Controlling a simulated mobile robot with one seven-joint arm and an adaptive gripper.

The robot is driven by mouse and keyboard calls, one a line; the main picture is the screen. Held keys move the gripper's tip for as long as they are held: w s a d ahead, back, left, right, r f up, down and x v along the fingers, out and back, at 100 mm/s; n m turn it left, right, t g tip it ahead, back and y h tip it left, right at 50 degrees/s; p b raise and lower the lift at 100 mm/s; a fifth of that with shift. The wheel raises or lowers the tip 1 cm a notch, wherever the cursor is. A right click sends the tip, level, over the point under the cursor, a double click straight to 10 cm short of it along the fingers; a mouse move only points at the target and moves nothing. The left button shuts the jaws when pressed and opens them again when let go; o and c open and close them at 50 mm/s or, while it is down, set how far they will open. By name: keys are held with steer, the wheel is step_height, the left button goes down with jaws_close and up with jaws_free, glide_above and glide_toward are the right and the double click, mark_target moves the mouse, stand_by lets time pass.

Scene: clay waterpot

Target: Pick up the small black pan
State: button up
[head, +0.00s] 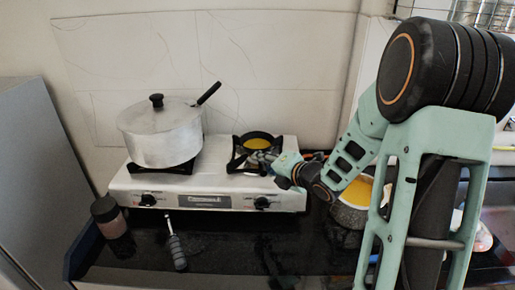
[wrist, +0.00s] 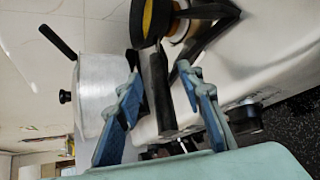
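The small black pan (head: 257,136), yellow inside, sits on the right burner of the white gas stove in the head view. In the wrist view its dark rim (wrist: 137,22) is at the top, and its black handle (wrist: 158,92) runs down between my fingers. My gripper (wrist: 160,82) is open, one blue-padded finger on each side of the handle, with gaps showing on both sides. In the head view my gripper (head: 277,163) is just right of the pan, and the arm hides most of the handle.
A large lidded metal pot (head: 163,135) stands on the left burner. The stove (head: 130,184) has knobs along its front. A brown jar (head: 108,217) and a grey-handled tool (head: 176,248) are on the dark counter. Another pot with yellow inside (head: 347,214) is partly behind my arm.

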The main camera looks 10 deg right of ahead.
steer(key=shift+c, duration=0.5)
jaws_close()
steer(key=shift+w+r, duration=0.1)
steer(key=shift+r, duration=0.1)
